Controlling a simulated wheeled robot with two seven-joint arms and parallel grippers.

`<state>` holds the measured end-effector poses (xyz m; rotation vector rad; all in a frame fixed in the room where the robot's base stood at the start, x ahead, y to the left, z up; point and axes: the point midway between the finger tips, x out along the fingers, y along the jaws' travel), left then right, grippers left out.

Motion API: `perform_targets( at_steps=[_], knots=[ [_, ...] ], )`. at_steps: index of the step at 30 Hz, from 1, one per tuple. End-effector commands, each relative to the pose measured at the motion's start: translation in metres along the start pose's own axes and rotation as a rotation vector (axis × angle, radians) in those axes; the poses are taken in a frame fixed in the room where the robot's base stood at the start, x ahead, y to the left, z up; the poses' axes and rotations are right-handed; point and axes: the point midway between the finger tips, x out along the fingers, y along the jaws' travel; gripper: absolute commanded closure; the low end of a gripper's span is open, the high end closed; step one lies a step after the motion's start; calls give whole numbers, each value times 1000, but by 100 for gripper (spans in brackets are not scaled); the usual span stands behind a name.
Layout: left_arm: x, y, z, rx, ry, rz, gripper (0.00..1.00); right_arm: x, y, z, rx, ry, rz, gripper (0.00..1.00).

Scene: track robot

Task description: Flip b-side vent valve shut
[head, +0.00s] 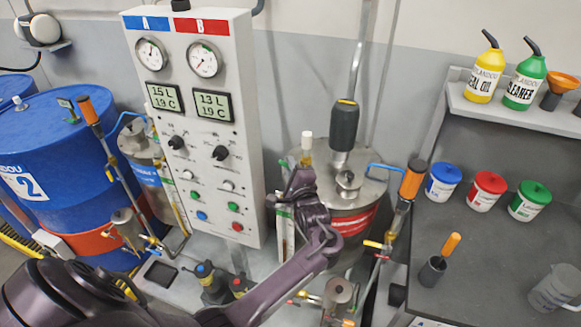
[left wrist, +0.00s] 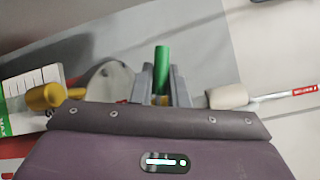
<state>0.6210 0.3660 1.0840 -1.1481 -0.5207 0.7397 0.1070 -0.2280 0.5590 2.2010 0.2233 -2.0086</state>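The B-side tank (head: 375,165) is steel with a red band, behind and right of the panel marked A and B. My left gripper (head: 303,177) is at the left edge of its lid, below an upright cream cylinder on a brass fitting (head: 307,150). In the left wrist view, a green lever (left wrist: 162,62) stands between the two fingertips (left wrist: 162,82) and fills the narrow gap, so the gripper looks shut on it. It appears to be the vent valve's handle; its body is mostly hidden. My right gripper is out of view.
The panel (head: 190,110) stands close left of the gripper. A dark motor (head: 344,125) rises from the lid's middle. An orange-handled lever (head: 412,180) is right of the tank. In the left wrist view, a brass knob (left wrist: 45,97) and a cream cylinder (left wrist: 228,96) flank the hand.

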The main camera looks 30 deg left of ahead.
Motion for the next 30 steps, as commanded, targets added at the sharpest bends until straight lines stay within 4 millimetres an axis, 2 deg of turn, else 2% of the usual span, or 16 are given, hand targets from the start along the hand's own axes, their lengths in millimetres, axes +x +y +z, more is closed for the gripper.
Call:
perform_targets(
  at_steps=[5,12,15,26,27,30],
  knots=[
    [0,-1,0,-12,4,10,100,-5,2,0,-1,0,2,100],
    [0,1,1,-162,39,114,100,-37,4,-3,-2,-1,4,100],
    [0,5,0,-216,52,149,100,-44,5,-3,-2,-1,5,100],
    [1,10,-3,-245,58,166,100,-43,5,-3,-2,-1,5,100],
    [1,11,-3,-245,58,166,83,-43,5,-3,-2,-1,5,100],
    [1,10,-2,-245,58,165,70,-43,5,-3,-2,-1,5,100]
  ],
)
